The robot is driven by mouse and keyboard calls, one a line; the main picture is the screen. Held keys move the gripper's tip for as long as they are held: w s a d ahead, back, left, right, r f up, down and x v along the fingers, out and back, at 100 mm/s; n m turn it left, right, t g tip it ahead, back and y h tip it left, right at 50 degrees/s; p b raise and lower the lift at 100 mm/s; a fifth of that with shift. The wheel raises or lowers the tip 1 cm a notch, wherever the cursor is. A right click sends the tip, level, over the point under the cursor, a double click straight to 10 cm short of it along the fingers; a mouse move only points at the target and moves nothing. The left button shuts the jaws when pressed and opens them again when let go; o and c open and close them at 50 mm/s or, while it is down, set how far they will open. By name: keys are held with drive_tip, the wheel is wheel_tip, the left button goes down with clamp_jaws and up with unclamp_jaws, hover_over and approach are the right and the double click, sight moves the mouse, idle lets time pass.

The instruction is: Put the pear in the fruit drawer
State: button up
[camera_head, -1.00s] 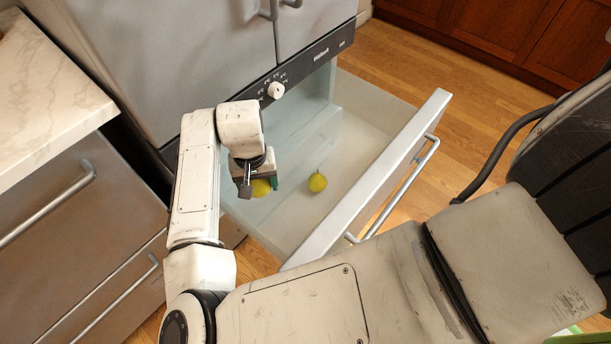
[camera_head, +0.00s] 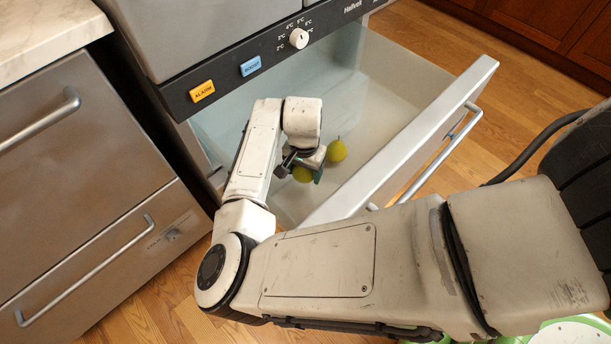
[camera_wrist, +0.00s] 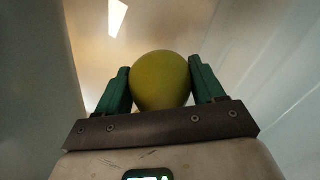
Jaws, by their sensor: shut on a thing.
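My gripper (camera_head: 304,169) is shut on a yellow-green pear (camera_head: 301,175). In the wrist view the pear (camera_wrist: 161,80) sits between two green finger pads (camera_wrist: 160,88). The fruit drawer (camera_head: 432,122) is pulled open below the fridge. My gripper and the pear are over or inside its near left part; I cannot tell how far above the drawer floor. A second yellow-green fruit with a short stem (camera_head: 337,151) lies in the drawer, just right of and beyond my gripper.
The fridge panel above the drawer carries a white knob (camera_head: 298,39), an orange alarm button (camera_head: 202,91) and a blue button (camera_head: 251,66). Steel drawers (camera_head: 100,240) stand at the left. The drawer's far right floor is clear.

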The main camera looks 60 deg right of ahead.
sight(304, 178)
drive_tip(key=shift+f+b, duration=0.65)
drive_tip(key=shift+f, duration=1.15)
drive_tip(key=shift+f, duration=0.15)
drive_tip(key=o, duration=1.2)
drive_tip(key=shift+c, duration=0.2)
wheel_tip(304, 178, up, 12)
drive_tip(key=p, duration=0.4)
